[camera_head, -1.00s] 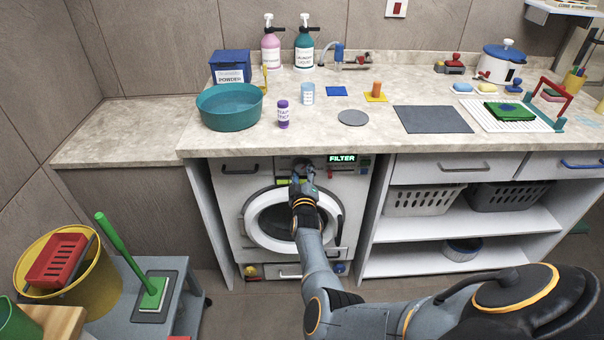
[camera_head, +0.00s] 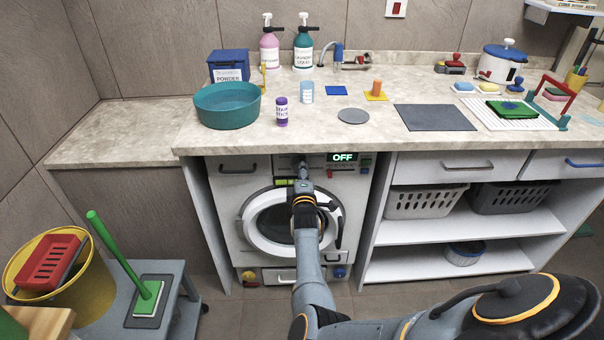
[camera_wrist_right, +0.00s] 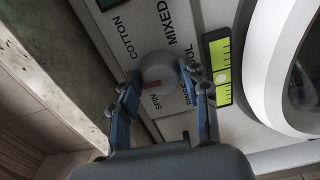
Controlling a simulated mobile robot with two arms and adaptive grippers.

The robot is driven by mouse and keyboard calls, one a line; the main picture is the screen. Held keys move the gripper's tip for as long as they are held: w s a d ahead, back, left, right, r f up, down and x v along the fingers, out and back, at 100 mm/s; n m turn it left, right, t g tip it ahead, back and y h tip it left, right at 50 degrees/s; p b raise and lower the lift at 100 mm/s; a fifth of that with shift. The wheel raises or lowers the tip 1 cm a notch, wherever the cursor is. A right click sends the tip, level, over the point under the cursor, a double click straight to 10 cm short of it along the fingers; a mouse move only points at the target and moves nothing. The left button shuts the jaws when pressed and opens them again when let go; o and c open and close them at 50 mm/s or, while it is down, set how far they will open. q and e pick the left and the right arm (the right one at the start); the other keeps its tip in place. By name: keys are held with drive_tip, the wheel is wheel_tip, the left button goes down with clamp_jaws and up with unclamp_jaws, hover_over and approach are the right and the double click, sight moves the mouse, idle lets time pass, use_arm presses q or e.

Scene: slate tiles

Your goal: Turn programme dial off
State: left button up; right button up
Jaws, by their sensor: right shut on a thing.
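The white washing machine (camera_head: 236,212) stands under the counter. Its display (camera_head: 343,157) reads OFF in green. The programme dial (camera_wrist_right: 158,72) is a round pale knob with a red mark, with labels such as COTTON, MIXED and SPIN around it in the right wrist view. My right gripper (camera_wrist_right: 160,84) has its blue fingers on either side of the dial and is shut on it. In the head view the right gripper (camera_head: 304,172) is at the machine's front panel and hides the dial. My left gripper is not in view.
A yellow-green level strip (camera_wrist_right: 221,68) and the round door rim (camera_wrist_right: 262,60) lie beside the dial. The counter edge (camera_head: 420,145) overhangs the panel. A teal basin (camera_head: 228,106) and a purple-capped bottle (camera_head: 281,112) stand on the counter above.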

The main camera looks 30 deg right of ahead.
drive_tip(key=shift+n, duration=0.3)
drive_tip(key=o, duration=1.2)
drive_tip(key=shift+c, duration=0.2)
